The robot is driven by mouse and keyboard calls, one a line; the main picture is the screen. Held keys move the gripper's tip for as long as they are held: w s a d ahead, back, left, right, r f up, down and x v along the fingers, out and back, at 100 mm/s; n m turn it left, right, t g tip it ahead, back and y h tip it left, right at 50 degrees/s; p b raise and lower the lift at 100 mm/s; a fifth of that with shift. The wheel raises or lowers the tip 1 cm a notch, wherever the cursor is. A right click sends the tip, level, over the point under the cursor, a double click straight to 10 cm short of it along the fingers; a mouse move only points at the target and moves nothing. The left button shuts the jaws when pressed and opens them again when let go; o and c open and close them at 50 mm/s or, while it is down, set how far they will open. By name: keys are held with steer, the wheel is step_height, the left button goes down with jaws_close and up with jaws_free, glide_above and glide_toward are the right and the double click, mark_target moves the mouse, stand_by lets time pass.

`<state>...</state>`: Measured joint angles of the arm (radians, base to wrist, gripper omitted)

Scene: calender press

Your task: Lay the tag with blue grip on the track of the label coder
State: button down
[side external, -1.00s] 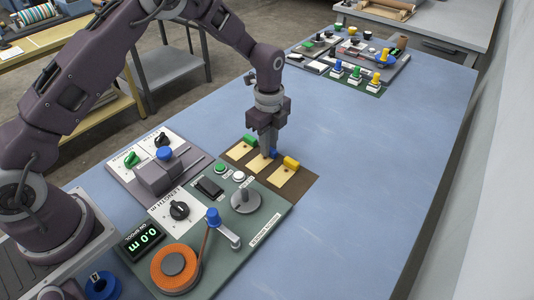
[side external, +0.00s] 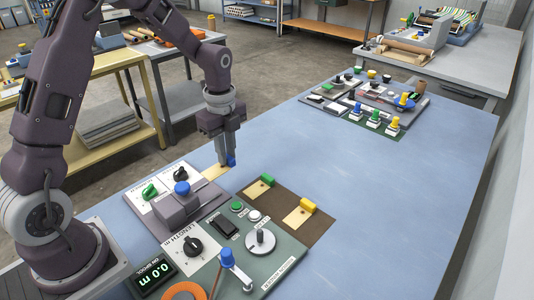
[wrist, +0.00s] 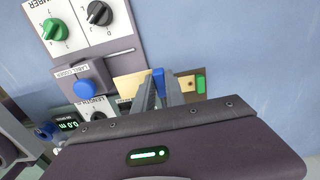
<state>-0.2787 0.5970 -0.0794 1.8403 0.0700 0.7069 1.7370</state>
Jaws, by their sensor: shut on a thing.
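My gripper (side external: 224,157) is shut on the blue grip (side external: 231,161) of a tan tag (side external: 213,172). The tag is held flat, off the brown mat, near the right edge of the label coder (side external: 142,197). In the wrist view the blue grip (wrist: 158,80) is between the fingers, and the tan plate (wrist: 128,88) points left toward the coder's grey block. The coder's track (wrist: 106,57) is a narrow grey strip running out from that block, beside the tag. The coder has a blue-topped block (side external: 178,209), a green knob and a black knob. The tag's height above the panel is unclear.
The brown mat (side external: 279,224) holds a green-gripped tag (side external: 261,187) and a yellow-gripped tag (side external: 301,214). A green panel (side external: 278,263) with a dial, buttons and crank adjoins the coder. Another control panel (side external: 349,112) stands farther back. The blue tabletop right of the mat is clear.

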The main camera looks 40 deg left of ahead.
mark_target(218, 187)
steer(key=s+a+f, duration=0.2)
steer(key=f, duration=0.1)
steer(key=shift+s, duration=0.3)
steer(key=shift+f, duration=0.65)
steer(key=shift+f, duration=0.1)
stand_by(0.4)
steer(key=shift+f, duration=0.65)
steer(key=shift+f, duration=0.4)
steer(key=shift+f, duration=0.15)
stand_by(0.4)
steer(key=shift+f, duration=0.1)
stand_by(0.4)
